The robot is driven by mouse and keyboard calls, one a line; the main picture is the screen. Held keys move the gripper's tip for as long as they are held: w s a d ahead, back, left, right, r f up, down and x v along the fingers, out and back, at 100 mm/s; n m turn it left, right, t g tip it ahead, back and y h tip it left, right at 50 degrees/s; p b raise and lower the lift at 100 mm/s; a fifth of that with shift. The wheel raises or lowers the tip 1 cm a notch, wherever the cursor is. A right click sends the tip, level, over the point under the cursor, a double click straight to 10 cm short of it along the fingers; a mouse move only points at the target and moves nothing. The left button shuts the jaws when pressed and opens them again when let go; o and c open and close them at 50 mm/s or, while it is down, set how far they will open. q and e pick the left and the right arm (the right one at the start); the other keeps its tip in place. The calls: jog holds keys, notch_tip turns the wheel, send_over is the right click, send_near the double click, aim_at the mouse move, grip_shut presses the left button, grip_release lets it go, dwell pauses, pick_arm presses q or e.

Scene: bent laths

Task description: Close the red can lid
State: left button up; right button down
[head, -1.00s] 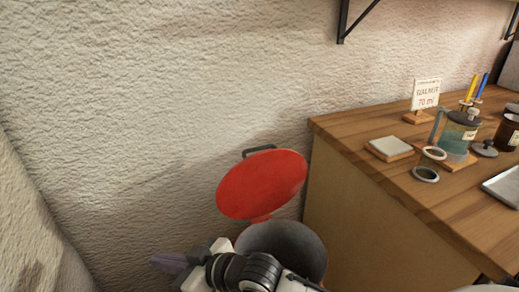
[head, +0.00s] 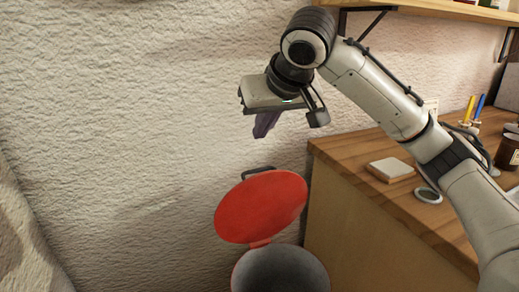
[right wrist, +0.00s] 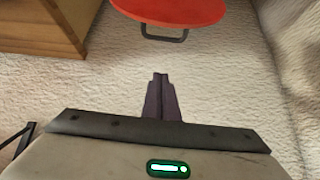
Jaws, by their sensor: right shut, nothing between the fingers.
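The red can lid (head: 262,207) stands open, tilted up and back behind the mouth of the can (head: 280,272), with its dark handle (head: 257,172) at the top edge. The can is grey inside and stands on the floor beside the wooden counter. My right gripper (head: 262,132) is shut and empty, pointing down above the lid, apart from it. In the right wrist view the closed fingers (right wrist: 161,80) point toward the wall, with the lid (right wrist: 172,10) and its handle (right wrist: 164,36) at the top. My left gripper is not in view.
The wooden counter (head: 390,215) stands to the right of the can, with a tile on a wooden block (head: 390,168) and a ring (head: 427,195) near its edge. A shelf (head: 470,10) with a black bracket hangs at the upper right. A rough wall stands behind.

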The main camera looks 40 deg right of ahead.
aim_at(257, 170)
jog(key=f, duration=0.3)
jog(key=w+f+b, duration=0.1)
jog(key=f, duration=0.1)
jog(key=w+f+b, duration=0.1)
jog(key=f, duration=0.2)
jog(key=shift+w+d+f, duration=0.25)
jog(key=shift+f, duration=0.05)
jog(key=shift+s+a, duration=0.1)
